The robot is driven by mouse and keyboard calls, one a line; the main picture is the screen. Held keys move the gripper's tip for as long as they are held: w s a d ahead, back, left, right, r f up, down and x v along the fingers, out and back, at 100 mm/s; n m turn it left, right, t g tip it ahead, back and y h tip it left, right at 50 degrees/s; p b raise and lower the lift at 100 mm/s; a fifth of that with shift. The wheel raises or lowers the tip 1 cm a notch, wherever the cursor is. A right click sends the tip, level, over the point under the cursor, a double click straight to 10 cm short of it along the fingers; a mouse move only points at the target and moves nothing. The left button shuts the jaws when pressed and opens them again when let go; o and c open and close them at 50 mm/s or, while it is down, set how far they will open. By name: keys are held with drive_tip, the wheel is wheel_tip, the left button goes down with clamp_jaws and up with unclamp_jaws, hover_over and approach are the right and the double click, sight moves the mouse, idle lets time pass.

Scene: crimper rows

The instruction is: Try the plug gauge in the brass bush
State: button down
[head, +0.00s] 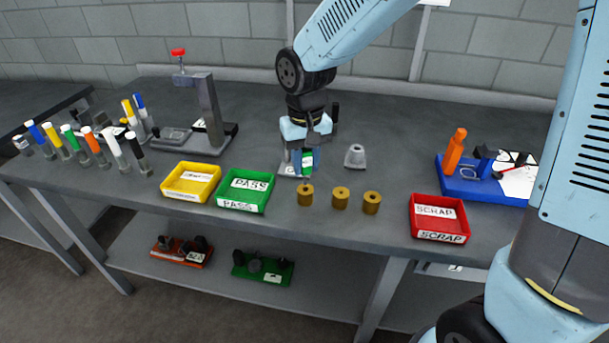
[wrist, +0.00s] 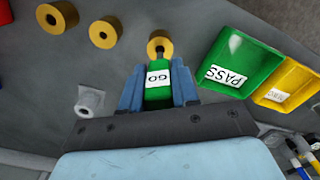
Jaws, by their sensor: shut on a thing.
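My gripper (head: 304,172) is shut on the green plug gauge (head: 307,160), which is labelled GO in the wrist view (wrist: 157,80). The gauge's lower end lines up with the leftmost brass bush (head: 305,196), which is at the fingertips' far side in the wrist view (wrist: 153,47). I cannot tell whether the gauge's tip is above the hole or inside it. Two more brass bushes, a middle one (head: 340,198) and a right one (head: 371,203), stand in the same row, apart from the gripper.
A green PASS tray (head: 231,206) and a yellow tray (head: 179,195) are left of the bushes. A red SCRAP tray (head: 427,235) is right. Several coloured-handled gauges, a press (head: 207,110) and a blue tray (head: 470,191) flank the bench.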

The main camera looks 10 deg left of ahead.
sight(305, 149)
drive_tip(key=shift+r, duration=1.7)
